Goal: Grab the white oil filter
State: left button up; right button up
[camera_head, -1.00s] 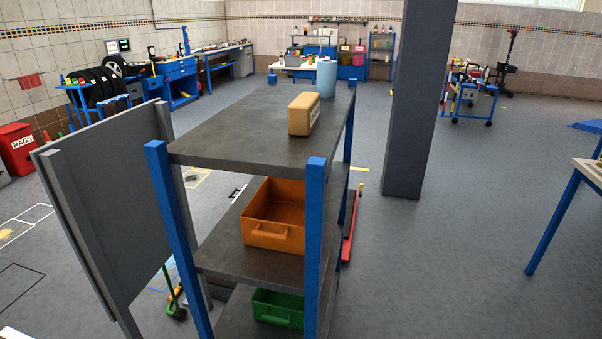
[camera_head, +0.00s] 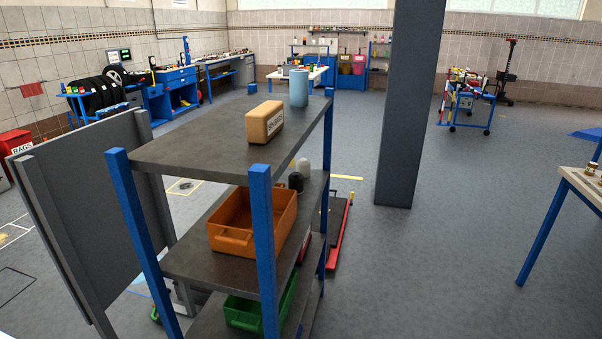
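A small white or pale cylinder with a rounded top (camera_head: 303,167), which may be the white oil filter, stands on the middle shelf of the blue-posted rack. A black cylinder (camera_head: 296,182) stands just in front of it. Both are behind the orange bin and partly seen between the top shelf edge and a post. Neither of my grippers is in view.
An orange bin (camera_head: 231,241) and green bin (camera_head: 243,315) sit below. A grey pillar (camera_head: 408,110) stands right; floor (camera_head: 430,270) is clear between rack and table.

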aim_at(304, 164)
jog(key=u, duration=0.4)
jog(key=i+l+u, duration=0.45)
jog(key=l, duration=0.2)
jog(key=i+l+u, duration=0.25)
jog(key=l, duration=0.15)
